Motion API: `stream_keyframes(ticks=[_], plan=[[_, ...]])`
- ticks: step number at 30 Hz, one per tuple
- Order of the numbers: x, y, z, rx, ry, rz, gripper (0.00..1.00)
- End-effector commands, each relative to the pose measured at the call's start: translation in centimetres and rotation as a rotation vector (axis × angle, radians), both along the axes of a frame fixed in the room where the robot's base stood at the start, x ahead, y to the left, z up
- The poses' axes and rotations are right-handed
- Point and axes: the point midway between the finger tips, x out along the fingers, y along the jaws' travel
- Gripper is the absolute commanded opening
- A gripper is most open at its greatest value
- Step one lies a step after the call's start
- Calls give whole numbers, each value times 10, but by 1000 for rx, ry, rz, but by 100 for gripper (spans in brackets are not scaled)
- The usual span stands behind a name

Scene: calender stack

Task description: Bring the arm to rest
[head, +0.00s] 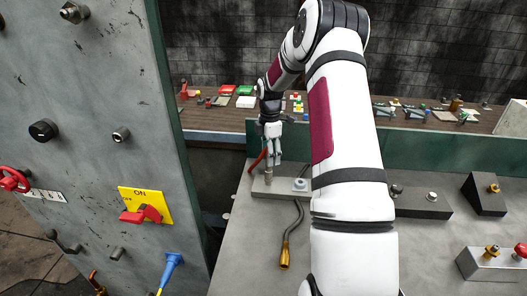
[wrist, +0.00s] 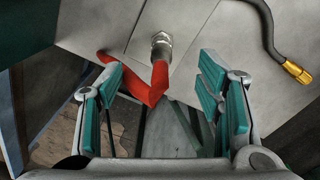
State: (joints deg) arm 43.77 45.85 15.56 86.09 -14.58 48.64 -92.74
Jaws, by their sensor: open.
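My gripper (head: 273,157) hangs pointing down near the far left edge of the grey bench, at the end of my raised, bent arm. In the wrist view my gripper (wrist: 163,72) is open, with teal pads on both sides. A red lever (wrist: 150,88) shows in the gap between the fingers, and neither finger visibly grips it. The lever joins a silver threaded fitting (wrist: 162,44) on a grey block. In the head view the red lever (head: 257,160) is just left of the fingers. Whether a finger touches it I cannot tell.
A black crank with a brass handle (head: 285,255) lies right of the gripper. A grey upright panel (head: 85,120) with knobs and a red switch stands left. A dark green rail (head: 425,147) runs behind the bench. Small parts cover a brown table (head: 350,120) beyond.

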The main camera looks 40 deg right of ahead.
Motion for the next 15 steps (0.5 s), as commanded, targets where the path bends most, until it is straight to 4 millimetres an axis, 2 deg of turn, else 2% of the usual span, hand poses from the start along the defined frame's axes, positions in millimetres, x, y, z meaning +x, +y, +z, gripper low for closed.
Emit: stream_keyframes(ticks=[7, 10, 13, 15], plan=[[0, 0, 0, 0, 0, 0, 60], [1, 4, 6, -5, -3, -7, 60], [2, 18, 28, -21, -13, -37, 60], [2, 35, 52, -38, -27, -77, 60]])
